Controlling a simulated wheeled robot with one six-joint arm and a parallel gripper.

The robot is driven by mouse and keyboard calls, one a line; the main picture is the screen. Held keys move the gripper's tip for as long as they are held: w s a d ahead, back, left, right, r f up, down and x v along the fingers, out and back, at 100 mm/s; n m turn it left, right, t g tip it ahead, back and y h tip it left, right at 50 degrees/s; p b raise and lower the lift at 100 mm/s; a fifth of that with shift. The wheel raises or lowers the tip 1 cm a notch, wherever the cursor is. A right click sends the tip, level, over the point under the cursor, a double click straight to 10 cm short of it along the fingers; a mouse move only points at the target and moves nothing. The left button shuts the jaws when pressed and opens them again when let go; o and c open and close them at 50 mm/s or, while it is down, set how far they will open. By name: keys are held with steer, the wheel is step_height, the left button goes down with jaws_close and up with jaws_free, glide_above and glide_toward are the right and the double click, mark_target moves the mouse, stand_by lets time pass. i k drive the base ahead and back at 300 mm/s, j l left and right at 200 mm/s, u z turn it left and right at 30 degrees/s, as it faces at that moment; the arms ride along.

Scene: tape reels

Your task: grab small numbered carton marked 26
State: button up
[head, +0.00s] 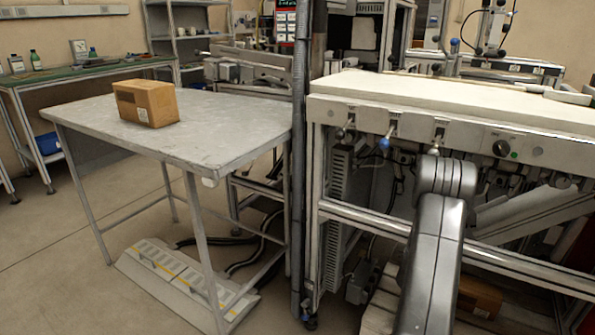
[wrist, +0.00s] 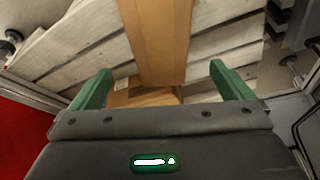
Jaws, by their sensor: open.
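In the wrist view, a brown cardboard carton (wrist: 160,40) lies ahead of and between the green fingers of my gripper (wrist: 160,73). The fingers are wide apart, one toward each side of it, with nothing seen held. Another brown cardboard face (wrist: 138,97) with a small white label shows lower down, partly hidden by the gripper body; I cannot tell if it is the same carton. In the head view, a brown carton (head: 480,297) sits low under the right bench, partly behind my arm. No number 26 is legible. My gripper is hidden in the head view.
Pale wooden slats (wrist: 225,45) lie under the carton. A larger labelled carton (head: 147,103) stands on the grey table (head: 235,125) at left. The white-topped bench (head: 430,100) and its metal rails overhang the low space at right. The floor at left is partly clear.

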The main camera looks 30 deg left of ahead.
mark_target(154, 104)
steer(key=k+l+u, duration=0.1)
steer(key=u, duration=0.75)
steer(key=i+u, duration=0.1)
steer(key=u, duration=1.25)
